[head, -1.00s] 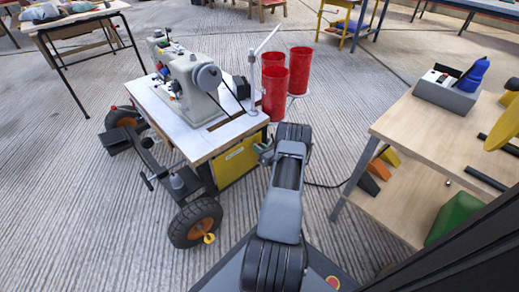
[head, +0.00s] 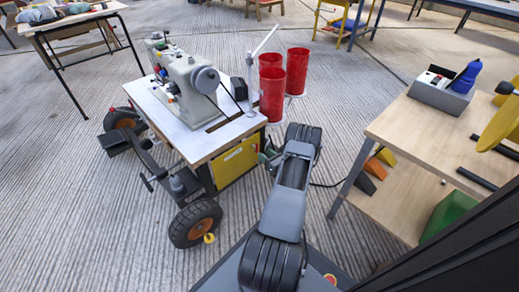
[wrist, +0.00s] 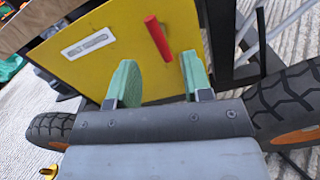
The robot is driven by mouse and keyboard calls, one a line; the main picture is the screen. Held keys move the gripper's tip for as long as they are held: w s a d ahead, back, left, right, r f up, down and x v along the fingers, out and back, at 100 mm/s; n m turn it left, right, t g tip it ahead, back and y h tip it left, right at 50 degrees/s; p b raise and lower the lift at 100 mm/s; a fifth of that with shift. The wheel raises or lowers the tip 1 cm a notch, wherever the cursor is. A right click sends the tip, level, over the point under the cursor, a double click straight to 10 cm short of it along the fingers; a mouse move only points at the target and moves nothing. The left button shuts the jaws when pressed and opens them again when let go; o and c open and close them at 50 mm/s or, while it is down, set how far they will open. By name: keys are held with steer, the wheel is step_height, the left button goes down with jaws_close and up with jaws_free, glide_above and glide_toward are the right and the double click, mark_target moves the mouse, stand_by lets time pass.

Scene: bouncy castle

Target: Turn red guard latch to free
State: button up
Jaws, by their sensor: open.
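The red guard latch (wrist: 158,38) is a short red bar on the yellow panel (wrist: 115,50) of the sewing machine cart. It stands tilted, its upper end leaning left in the wrist view. My gripper (wrist: 157,78) is open, its two green pads apart and nothing between them. The latch shows beyond the pads, roughly in line with the gap; I see no contact. In the head view the yellow panel (head: 236,161) is on the cart's near side, with my arm reaching beside it.
A white label plate (wrist: 88,44) is on the panel. The cart carries a sewing machine (head: 190,85) and has black wheels (head: 195,222). Red cylinders (head: 272,92) stand behind it. A wooden workbench (head: 425,125) is at the right. Open floor lies at the left.

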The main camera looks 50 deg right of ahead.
steer(key=s+p, duration=0.2)
steer(key=s, duration=0.6)
steer(key=shift+s+a, duration=0.15)
steer(key=shift+a, duration=0.15)
steer(key=w+a+r+n+g+y+p, duration=0.3)
steer(key=w+a+r+n+y+p, duration=0.25)
steer(key=r, duration=0.55)
steer(key=w+a+r+n+g+y+p, duration=0.2)
steer(key=a+r+n+g+p, duration=0.3)
steer(key=a+r, duration=0.45)
steer(key=w+a+r+n+g+y+p, duration=0.25)
steer(key=a+r+n+y+p, duration=0.3)
steer(key=r, duration=0.65)
steer(key=s+a+r+n+g+h+p, duration=0.1)
steer(key=s+a+r+n+h+p, duration=0.3)
steer(key=r, duration=0.8)
steer(key=s+a+r+n+g+h+p, duration=0.1)
steer(key=s+a+r+n+h+p, duration=0.3)
steer(key=a+r+n+p, duration=0.4)
steer(key=s+a+r+n+g+h+p, duration=0.2)
steer(key=s+a+r+n+p, duration=0.3)
steer(key=r, duration=1.2)
steer(key=shift+a+n+h+p, duration=0.85)
steer(key=shift+n+p, duration=1.1)
steer(key=shift+n, duration=1.25)
steer(key=shift+c, duration=0.3)
